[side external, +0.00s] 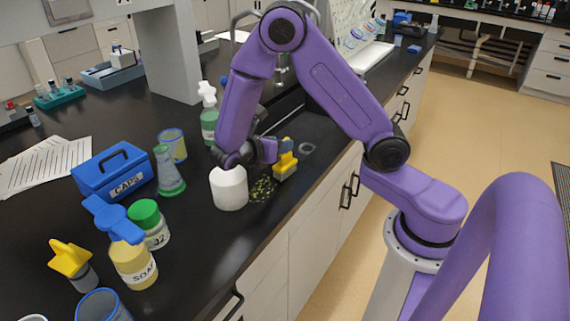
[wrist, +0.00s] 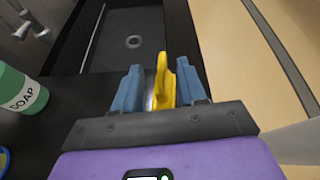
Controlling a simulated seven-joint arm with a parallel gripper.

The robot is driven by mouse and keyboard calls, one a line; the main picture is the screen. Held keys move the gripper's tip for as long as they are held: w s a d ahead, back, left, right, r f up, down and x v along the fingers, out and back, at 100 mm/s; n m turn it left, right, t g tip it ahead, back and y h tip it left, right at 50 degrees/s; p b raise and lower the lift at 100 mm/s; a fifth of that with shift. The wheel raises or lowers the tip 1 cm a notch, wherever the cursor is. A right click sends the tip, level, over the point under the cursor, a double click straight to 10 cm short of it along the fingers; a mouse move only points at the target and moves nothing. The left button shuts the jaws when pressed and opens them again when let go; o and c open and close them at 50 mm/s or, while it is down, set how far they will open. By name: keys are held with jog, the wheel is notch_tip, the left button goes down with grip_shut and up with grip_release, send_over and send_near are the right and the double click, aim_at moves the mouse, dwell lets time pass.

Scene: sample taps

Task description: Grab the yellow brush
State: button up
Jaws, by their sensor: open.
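The yellow brush (side external: 285,163) stands on the black counter near its front edge in the side view. In the wrist view the brush (wrist: 162,82) shows as a yellow upright piece between the two blue fingers. My gripper (side external: 272,151) is open and low over the counter at the brush. In the wrist view the fingers of my gripper (wrist: 160,90) lie on either side of the brush, with narrow gaps visible. The brush's lower part is mostly hidden in the wrist view.
A soap bottle (wrist: 20,90) is at the left of the wrist view. A blue CAPS box (side external: 112,172) and another yellow-topped item (side external: 70,260) are farther left. A sink (wrist: 130,40) lies beyond.

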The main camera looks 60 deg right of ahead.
jog(key=shift+x, duration=2.65)
jog(key=shift+s+r, duration=0.15)
grip_shut()
